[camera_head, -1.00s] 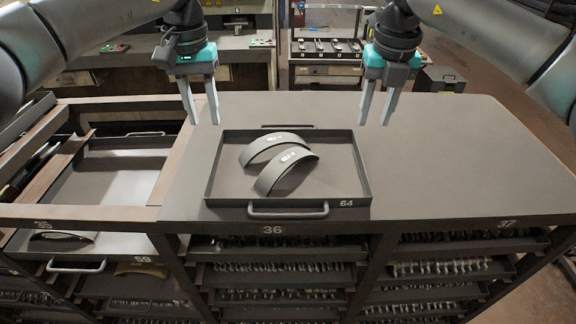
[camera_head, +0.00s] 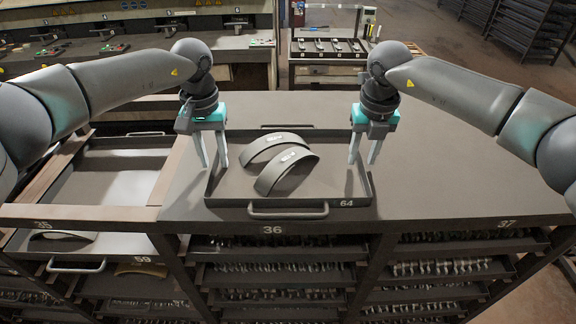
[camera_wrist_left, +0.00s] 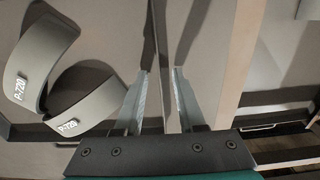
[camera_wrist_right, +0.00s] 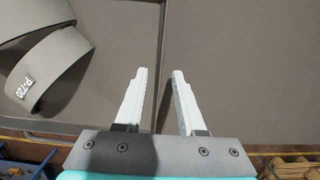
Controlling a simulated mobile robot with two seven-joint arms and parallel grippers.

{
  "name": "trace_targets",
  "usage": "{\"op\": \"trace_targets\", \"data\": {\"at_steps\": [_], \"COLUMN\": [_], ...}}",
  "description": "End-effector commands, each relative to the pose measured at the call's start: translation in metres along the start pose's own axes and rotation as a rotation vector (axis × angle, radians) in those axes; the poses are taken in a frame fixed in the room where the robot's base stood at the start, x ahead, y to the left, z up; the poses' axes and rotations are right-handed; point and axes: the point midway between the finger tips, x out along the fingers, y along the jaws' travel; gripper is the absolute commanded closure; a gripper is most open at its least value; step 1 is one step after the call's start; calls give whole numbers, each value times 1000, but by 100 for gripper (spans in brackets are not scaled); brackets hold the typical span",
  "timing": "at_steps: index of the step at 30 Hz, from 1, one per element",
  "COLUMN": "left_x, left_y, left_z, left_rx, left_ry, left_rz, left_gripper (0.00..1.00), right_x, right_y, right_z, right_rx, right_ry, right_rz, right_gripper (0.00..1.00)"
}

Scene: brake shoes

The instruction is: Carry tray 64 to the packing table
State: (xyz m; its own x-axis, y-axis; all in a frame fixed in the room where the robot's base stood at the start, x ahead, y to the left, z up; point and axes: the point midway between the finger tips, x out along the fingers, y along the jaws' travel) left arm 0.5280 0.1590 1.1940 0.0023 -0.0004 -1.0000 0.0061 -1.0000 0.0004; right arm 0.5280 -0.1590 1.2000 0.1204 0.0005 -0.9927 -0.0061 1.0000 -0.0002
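Tray 64 (camera_head: 335,182) is a shallow grey tray lying flat on the cabinet top, with a front handle and the number 64. It holds two curved brake shoes, a rear one (camera_head: 262,147) and a front one (camera_head: 280,178), labelled P-720 in the wrist views. My left gripper (camera_head: 213,165) points down at the tray's left wall, which runs between its open fingers in the left wrist view (camera_wrist_left: 160,90). My right gripper (camera_head: 363,162) is likewise open at the right wall, with the wall between its fingers in the right wrist view (camera_wrist_right: 157,88). Which table is the packing table I cannot tell.
The cabinet top (camera_head: 440,160) is clear to the right of the tray. To the left is an open bay with another tray (camera_head: 100,180); drawer 59 (camera_head: 75,265) juts out below. A workbench (camera_head: 232,45) and a stand with several parts (camera_head: 328,50) are at the back.

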Motion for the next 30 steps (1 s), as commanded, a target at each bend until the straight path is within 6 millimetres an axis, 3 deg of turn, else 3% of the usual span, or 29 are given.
{"op": "trace_targets", "data": {"at_steps": [1,12,30], "left_x": [0,0,-1], "left_y": [0,0,0], "left_z": [0,0,0], "left_rx": [0,0,0], "left_ry": [0,0,0], "left_rz": [0,0,0], "left_gripper": [61,100,100], "right_x": [0,0,-1], "right_y": [0,0,0], "right_z": [0,0,0], "right_rx": [0,0,1], "right_ry": [0,0,0], "right_rz": [0,0,0], "right_gripper": [61,100,100]}}
